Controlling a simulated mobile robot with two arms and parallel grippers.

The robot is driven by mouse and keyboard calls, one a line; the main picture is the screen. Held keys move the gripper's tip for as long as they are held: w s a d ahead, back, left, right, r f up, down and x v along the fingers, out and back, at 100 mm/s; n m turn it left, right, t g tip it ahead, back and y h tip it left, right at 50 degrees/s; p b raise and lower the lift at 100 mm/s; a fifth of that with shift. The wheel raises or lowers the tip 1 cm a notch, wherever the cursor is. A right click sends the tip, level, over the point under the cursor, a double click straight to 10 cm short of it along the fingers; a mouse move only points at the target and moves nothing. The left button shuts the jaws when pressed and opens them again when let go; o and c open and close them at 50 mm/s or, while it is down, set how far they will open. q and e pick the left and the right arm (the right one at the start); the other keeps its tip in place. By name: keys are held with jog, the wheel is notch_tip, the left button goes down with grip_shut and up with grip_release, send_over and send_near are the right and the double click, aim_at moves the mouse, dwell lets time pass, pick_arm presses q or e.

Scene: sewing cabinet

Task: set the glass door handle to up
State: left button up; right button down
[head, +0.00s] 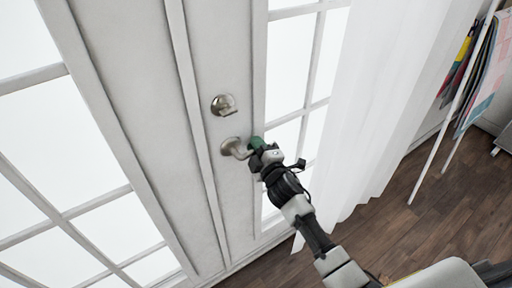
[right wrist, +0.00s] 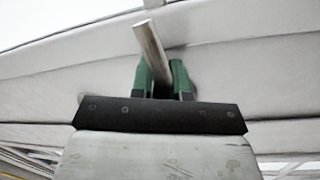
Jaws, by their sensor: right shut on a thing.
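The glass door (head: 218,75) is white with several panes and fills the left and middle of the head view. Its metal lever handle (head: 232,147) sits below a round metal lock (head: 224,105). My right gripper (head: 256,143) has green fingers and is at the free end of the handle. In the right wrist view the green fingers (right wrist: 162,80) are shut on the handle's metal bar (right wrist: 151,45), which sticks out between them. The gripper hides part of the handle in the head view. My left gripper is not in view.
A white curtain (head: 385,90) hangs to the right of the door. Colourful hanging cloths (head: 490,75) and thin white poles (head: 455,95) stand at the far right. The dark wooden floor (head: 425,225) is clear at the lower right.

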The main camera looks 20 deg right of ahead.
dwell(0.4)
jog(key=c, duration=1.1)
grip_release()
jog(key=shift+s, duration=0.1)
jog(key=s+d+f+b, duration=0.1)
jog(key=s, duration=0.9)
jog(key=shift+s+d, duration=0.2)
jog(key=shift+d, duration=0.15)
